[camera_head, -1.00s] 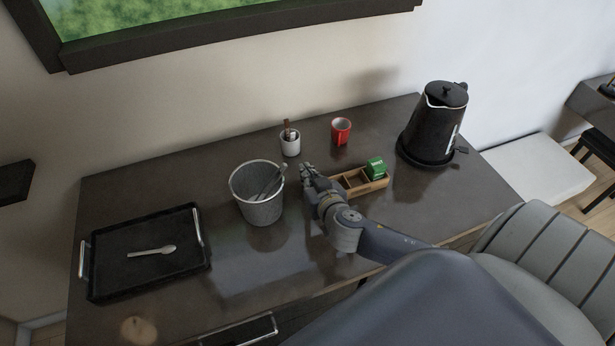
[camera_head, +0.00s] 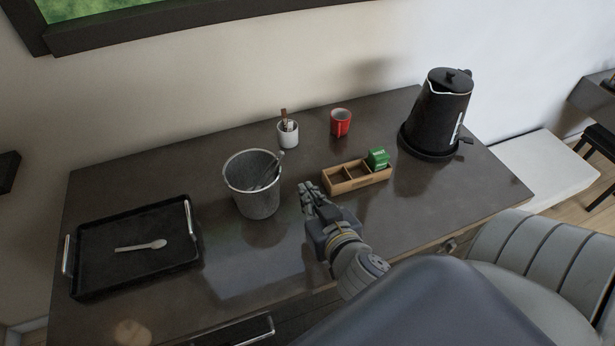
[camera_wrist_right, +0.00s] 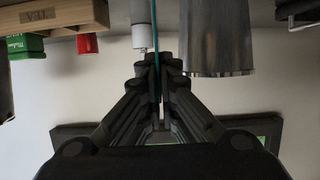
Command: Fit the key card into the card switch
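My right gripper (camera_head: 309,190) is over the dark counter, right of the metal bucket and in front of the wooden tea box. In the wrist view its fingers (camera_wrist_right: 158,72) are closed on a thin teal strip (camera_wrist_right: 157,30), which looks like the key card seen edge-on. The card cannot be made out in the head view. I do not see the card switch in either view. My left gripper is not in view.
Near the right gripper are the metal bucket (camera_head: 253,200) with a utensil inside and the tea box (camera_head: 340,187) with a green packet. Behind stand a white cup (camera_head: 288,136), a red cup (camera_head: 341,122) and a black kettle (camera_head: 437,115). A black tray (camera_head: 100,282) holds a spoon.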

